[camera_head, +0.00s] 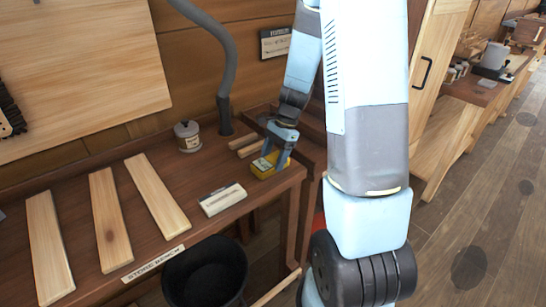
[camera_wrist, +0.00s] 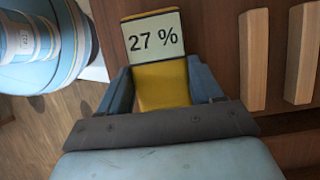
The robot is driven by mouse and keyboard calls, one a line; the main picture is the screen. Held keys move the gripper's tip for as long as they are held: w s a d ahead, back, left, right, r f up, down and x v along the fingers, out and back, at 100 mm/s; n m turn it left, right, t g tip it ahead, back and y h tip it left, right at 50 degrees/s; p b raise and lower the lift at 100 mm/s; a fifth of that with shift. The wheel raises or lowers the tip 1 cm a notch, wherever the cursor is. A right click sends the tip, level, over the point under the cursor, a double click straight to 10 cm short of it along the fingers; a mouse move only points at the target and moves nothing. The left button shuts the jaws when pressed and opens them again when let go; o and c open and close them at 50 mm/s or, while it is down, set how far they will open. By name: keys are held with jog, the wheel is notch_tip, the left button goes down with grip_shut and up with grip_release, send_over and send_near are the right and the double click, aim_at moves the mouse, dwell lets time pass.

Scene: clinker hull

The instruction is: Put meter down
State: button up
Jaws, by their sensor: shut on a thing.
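The yellow meter (camera_head: 265,166) is at the right end of the wooden store bench (camera_head: 150,248). In the wrist view the meter (camera_wrist: 162,85) shows a pale display reading "27 %". My gripper (camera_head: 274,157) is shut on the meter, with one finger on each side of its yellow body; the gripper (camera_wrist: 162,92) also shows in the wrist view. The meter is at or just above the bench top; I cannot tell whether it touches. Its underside is hidden.
A pale labelled block (camera_head: 222,198) lies left of the meter, and a grey-lidded jar (camera_head: 187,136) stands behind. Small wooden strips (camera_head: 247,146) lie close behind the meter. Several planks (camera_head: 110,219) cover the left bench. A black bucket (camera_head: 205,278) stands in front.

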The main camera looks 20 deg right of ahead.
jog(key=o, duration=1.4)
jog(key=v, duration=1.1)
jog(key=shift+s+a+r+n+t+h, duration=0.75)
jog(key=shift+s+a+r+n+t, duration=0.35)
jog(key=shift+s+r+n, duration=2)
jog(key=shift+s+a+r+n+t+h, duration=0.8)
jog(key=shift+s+r+n+t, duration=0.7)
jog(key=shift+s+r, duration=1.85)
jog(key=shift+s+a+r+n+t+h, duration=0.85)
jog(key=shift+s+r+n, duration=1.5)
jog(key=shift+s, duration=1.9)
jog(key=shift+a+f+n, duration=0.2)
jog(key=shift+f+n, duration=0.05)
